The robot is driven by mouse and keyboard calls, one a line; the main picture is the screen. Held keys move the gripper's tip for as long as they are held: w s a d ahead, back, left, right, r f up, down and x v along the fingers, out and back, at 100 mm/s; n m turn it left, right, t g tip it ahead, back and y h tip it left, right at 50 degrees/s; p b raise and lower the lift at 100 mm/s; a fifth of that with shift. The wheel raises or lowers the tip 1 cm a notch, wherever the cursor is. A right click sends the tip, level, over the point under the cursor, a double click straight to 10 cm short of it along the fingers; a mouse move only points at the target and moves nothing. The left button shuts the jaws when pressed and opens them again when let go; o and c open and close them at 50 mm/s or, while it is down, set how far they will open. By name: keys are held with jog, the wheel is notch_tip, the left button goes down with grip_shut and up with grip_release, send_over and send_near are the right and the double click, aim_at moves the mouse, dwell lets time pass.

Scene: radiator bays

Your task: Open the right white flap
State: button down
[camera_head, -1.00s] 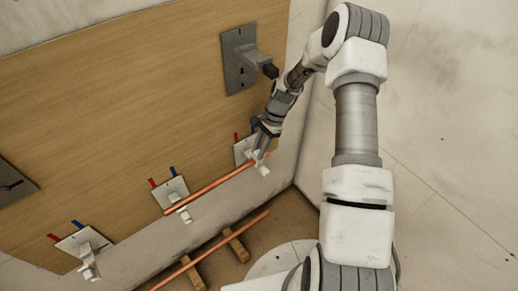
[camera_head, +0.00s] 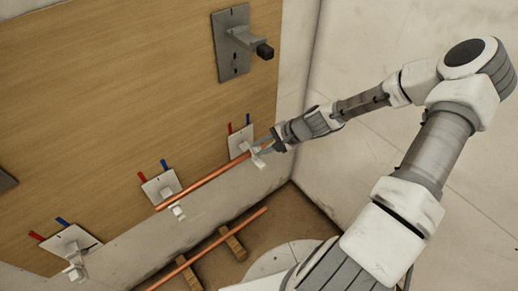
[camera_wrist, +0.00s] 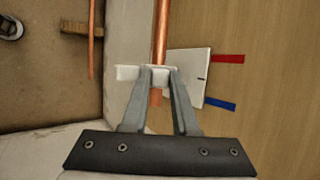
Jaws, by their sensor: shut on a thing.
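The right white flap (camera_head: 257,160) sits at the right bracket plate (camera_head: 240,141), by the right end of the upper copper pipe (camera_head: 205,185). In the wrist view the flap (camera_wrist: 128,73) crosses in front of the pipe (camera_wrist: 161,35), whose end shows below it between the fingers. My gripper (camera_head: 272,145) reaches in from the right. Its fingertips (camera_wrist: 160,72) are shut on the right white flap, hiding part of it. The middle white flap (camera_head: 178,212) and left white flap (camera_head: 76,270) hang at their own plates.
Red and blue tabs (camera_head: 239,125) stick up from each plate. A grey wall bracket (camera_head: 236,45) with a black knob stands above. A lower copper pipe (camera_head: 210,248) lies on wooden blocks (camera_head: 234,243). A pale wall is close on the right.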

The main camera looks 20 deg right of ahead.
aim_at(254, 155)
jog(key=t+y+b, duration=0.1)
jog(key=b, duration=0.1)
jog(key=s+f+t+b, duration=0.1)
jog(key=t+b, duration=0.1)
jog(key=shift+s+d+f+n+y, duration=0.15)
jog(key=shift+d+f+n+y, duration=0.1)
jog(key=shift+d+n+y, duration=0.15)
jog(key=t+b, duration=0.1)
jog(key=s+t+y+b, duration=0.1)
jog(key=b, duration=0.1)
jog(key=shift+d+f+n, duration=0.1)
jog(key=shift+f+n, duration=0.3)
jog(key=shift+s+d+f+n+t+y+b, duration=0.1)
jog(key=shift+f+n+t+y+b, duration=0.2)
jog(key=shift+t+y, duration=0.3)
jog(key=shift+s+a+f+n+t+y+b, duration=0.15)
jog(key=shift+f+n+t+y+b, duration=0.15)
jog(key=shift+t+y, duration=0.25)
jog(key=shift+s+d+f+n+t+y+b, duration=0.1)
jog(key=shift+d+f+n+t+y+b, duration=0.15)
jog(key=shift+t+y, duration=0.3)
jog(key=shift+a+t, duration=0.1)
jog(key=shift+t, duration=0.2)
